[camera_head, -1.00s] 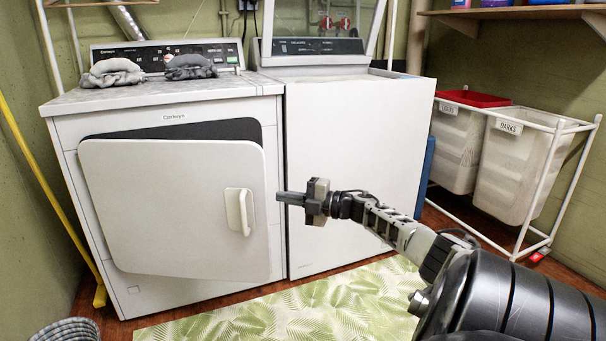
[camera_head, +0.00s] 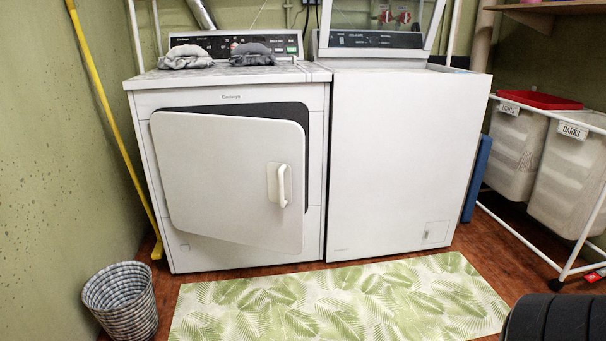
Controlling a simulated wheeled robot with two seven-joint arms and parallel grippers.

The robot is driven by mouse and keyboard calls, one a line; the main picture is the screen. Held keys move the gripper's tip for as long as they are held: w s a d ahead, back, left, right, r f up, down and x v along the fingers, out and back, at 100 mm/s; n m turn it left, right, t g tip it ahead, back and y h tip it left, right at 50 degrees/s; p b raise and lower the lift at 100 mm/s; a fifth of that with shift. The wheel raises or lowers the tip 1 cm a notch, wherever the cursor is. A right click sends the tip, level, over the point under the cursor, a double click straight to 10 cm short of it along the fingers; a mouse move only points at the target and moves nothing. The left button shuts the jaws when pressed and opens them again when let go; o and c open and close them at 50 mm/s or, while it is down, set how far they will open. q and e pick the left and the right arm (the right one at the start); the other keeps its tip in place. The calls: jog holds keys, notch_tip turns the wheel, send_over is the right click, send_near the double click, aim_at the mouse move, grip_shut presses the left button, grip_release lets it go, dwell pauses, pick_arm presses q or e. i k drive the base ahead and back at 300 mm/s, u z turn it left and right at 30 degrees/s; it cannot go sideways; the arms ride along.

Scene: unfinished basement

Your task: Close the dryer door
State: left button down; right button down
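The white dryer (camera_head: 318,190) stands against the back wall, left of the washer. Its door (camera_head: 220,180) is ajar, swung a little out from the front, with the dark opening (camera_head: 290,112) showing along the top and right edges. The door's white handle (camera_head: 283,186) is near its right edge. Neither gripper is in view. Only a dark part of my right arm (camera_head: 555,318) shows at the bottom right corner, well away from the door.
The white washer (camera_head: 400,170) stands right of the dryer with its lid up. A leaf-patterned rug (camera_head: 340,300) lies in front. A woven basket (camera_head: 122,300) stands at lower left, a yellow pole (camera_head: 110,110) leans behind it. Laundry hampers (camera_head: 565,185) stand at right.

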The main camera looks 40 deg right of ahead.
aim_at(236, 179)
jog(key=k, duration=1.3)
jog(key=z, duration=0.8)
jog(key=i, duration=2.35)
jog(key=u, duration=0.2)
